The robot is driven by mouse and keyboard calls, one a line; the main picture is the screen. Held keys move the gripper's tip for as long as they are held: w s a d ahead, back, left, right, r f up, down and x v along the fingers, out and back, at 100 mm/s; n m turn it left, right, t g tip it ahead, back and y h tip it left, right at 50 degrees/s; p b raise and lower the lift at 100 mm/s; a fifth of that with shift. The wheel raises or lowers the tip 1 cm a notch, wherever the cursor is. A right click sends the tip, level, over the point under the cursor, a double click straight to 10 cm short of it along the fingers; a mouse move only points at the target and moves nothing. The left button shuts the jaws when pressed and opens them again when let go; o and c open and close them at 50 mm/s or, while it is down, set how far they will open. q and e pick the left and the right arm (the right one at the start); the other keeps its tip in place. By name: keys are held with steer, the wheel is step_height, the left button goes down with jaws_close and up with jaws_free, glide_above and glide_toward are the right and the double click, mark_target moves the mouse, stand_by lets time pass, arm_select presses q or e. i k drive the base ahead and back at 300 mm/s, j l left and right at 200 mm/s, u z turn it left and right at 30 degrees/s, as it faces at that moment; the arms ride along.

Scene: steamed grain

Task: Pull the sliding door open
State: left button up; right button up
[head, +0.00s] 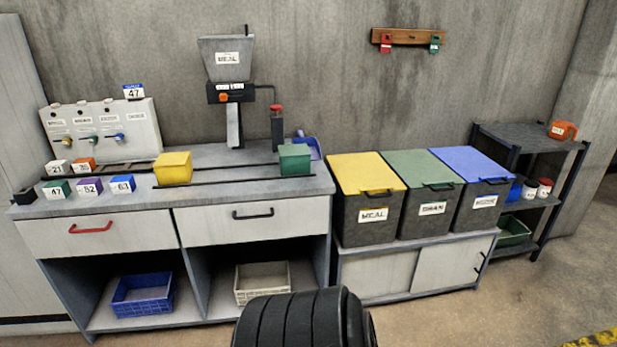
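A low grey cabinet (345,252) stands right of the workbench, with two pale door panels on its front. The right panel (440,268) has a dark upright handle (480,264) near its right edge. The left panel (375,275) sits beside it, and the two panels together cover the front, with no clear gap seen. Neither of my grippers is in view. A black ridged part at the bottom middle stands left of the cabinet in the picture and does not cover the panels.
Yellow (366,172), green (422,168) and blue-lidded (472,163) bins stand on the cabinet. A workbench (255,190) with two drawers is left, a dark shelf rack (535,145) right. The floor (440,325) before the cabinet is clear.

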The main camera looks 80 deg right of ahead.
mark_target(438, 266)
steer(key=z, duration=3.85)
steer(key=i+l+u, duration=0.1)
steer(key=i, duration=0.25)
steer(key=i+l, duration=0.2)
steer(key=i, duration=0.2)
steer(key=i+l+u, duration=0.15)
steer(key=i, duration=0.2)
